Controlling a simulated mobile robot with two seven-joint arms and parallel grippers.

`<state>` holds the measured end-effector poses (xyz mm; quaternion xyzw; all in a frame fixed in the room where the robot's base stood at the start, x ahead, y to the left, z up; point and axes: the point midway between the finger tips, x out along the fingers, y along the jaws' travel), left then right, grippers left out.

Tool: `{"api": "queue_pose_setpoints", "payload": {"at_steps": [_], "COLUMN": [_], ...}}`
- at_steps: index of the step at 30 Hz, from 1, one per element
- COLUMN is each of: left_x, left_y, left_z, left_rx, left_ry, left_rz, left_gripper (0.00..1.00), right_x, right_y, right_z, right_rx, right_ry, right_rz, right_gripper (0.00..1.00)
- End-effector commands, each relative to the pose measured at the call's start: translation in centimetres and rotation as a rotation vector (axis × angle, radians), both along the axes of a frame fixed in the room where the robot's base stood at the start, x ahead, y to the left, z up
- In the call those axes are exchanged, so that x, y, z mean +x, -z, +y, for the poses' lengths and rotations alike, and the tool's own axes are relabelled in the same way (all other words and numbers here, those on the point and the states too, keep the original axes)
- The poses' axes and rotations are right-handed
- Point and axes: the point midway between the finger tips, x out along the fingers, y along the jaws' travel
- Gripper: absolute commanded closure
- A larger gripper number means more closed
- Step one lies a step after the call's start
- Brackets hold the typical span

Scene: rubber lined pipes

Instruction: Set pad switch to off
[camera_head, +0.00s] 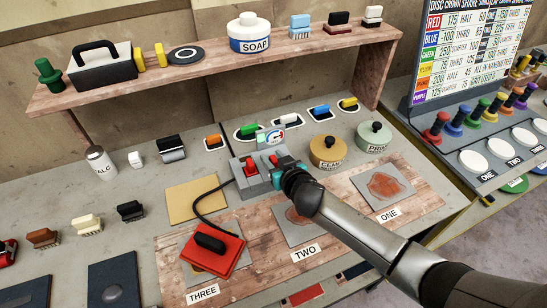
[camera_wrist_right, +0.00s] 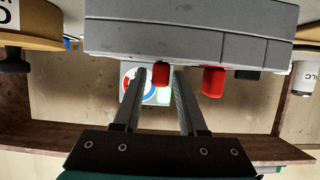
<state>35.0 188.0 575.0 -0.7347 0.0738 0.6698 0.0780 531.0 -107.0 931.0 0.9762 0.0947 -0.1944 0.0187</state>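A grey switch box (camera_head: 253,183) with two red switches stands at the back of the wooden work area. One red switch (camera_head: 250,167) shows clear of my gripper, on the left. My right gripper (camera_head: 272,163) is at the box's other red switch. In the wrist view that red switch (camera_wrist_right: 161,74) lies between the two fingertips, with a narrow gap at the sides, so the gripper looks open. The first switch (camera_wrist_right: 213,82) is outside the fingers. A black cable runs from the box towards a red pad (camera_head: 213,250) with a black handle. My left gripper is out of view.
A round dial (camera_head: 271,139) stands behind the box. Two labelled round tins, tan (camera_head: 328,150) and pale green (camera_head: 373,137), stand to the right. A wooden shelf (camera_head: 215,74) overhangs the back. Patches lie on the wood in front, and a tan sheet (camera_head: 196,199) lies left of the box.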

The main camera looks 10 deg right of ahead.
Motion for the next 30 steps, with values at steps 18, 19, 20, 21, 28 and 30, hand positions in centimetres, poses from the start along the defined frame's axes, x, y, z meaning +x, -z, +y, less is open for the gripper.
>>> {"api": "queue_pose_setpoints", "payload": {"at_steps": [18, 19, 20, 21, 28, 30], "left_x": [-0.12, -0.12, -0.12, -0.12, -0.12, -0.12], "left_y": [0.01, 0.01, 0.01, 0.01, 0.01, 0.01], "left_z": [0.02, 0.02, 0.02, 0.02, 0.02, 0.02], "left_rx": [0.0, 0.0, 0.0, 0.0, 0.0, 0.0], "left_ry": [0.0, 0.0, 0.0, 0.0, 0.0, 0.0], "left_rz": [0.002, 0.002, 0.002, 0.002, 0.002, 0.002], "left_gripper": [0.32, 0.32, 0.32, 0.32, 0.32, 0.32], "right_x": [-0.04, -0.04, -0.04, -0.04, -0.05, -0.05], "right_y": [0.02, 0.03, 0.03, 0.03, 0.03, 0.03], "right_z": [-0.02, -0.01, -0.01, -0.01, -0.01, -0.01], "right_rx": [0.0, 0.0, 0.0, 0.0, 0.0, 0.0], "right_ry": [0.0, 0.0, 0.0, 0.0, 0.0, 0.0], "right_rz": [0.0, 0.0, 0.001, 0.001, 0.001, 0.001], "right_gripper": [1.0, 1.0, 1.0, 1.0, 1.0, 1.0]}}
